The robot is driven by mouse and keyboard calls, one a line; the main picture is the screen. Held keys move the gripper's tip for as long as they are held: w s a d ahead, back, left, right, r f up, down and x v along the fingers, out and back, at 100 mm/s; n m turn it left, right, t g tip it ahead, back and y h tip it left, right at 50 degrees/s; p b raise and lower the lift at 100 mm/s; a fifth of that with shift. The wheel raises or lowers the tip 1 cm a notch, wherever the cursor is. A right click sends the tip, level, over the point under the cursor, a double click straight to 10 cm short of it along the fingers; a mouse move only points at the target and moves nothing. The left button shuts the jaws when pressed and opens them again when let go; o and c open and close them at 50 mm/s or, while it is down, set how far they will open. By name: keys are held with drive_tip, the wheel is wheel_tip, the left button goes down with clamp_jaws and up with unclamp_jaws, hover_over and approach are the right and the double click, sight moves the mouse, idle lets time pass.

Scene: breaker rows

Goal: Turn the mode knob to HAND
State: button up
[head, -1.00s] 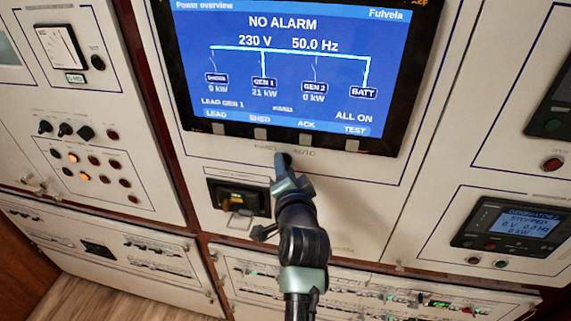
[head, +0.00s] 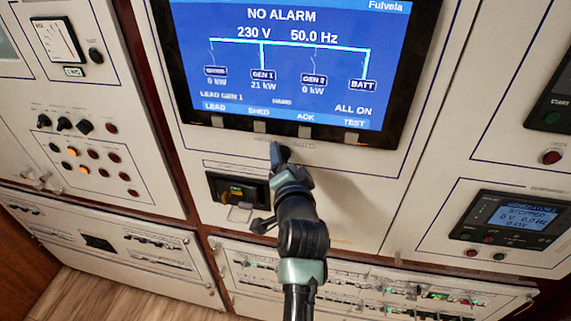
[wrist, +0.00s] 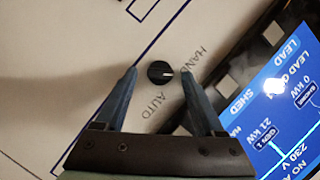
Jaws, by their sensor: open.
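The mode knob (wrist: 160,72) is a small round black knob on the cream panel, with a pale mark facing right in the wrist view. The label HAND (wrist: 196,62) lies to its upper right and AUTO (wrist: 158,101) below it. My gripper (wrist: 158,71) is open, with one finger on each side of the knob and a visible gap to both. In the head view my gripper (head: 280,156) is at the panel just under the screen and largely hides the knob.
A large screen (head: 285,60) above shows NO ALARM, with small text that seems to read HAND. A dark breaker (head: 238,190) sits lower left of my gripper. Other knobs (head: 64,123) and lamps fill the left panel. Bare panel lies right of my gripper.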

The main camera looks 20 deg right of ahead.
drive_tip(key=b+v, duration=0.4)
drive_tip(key=v, duration=0.9)
idle(0.4)
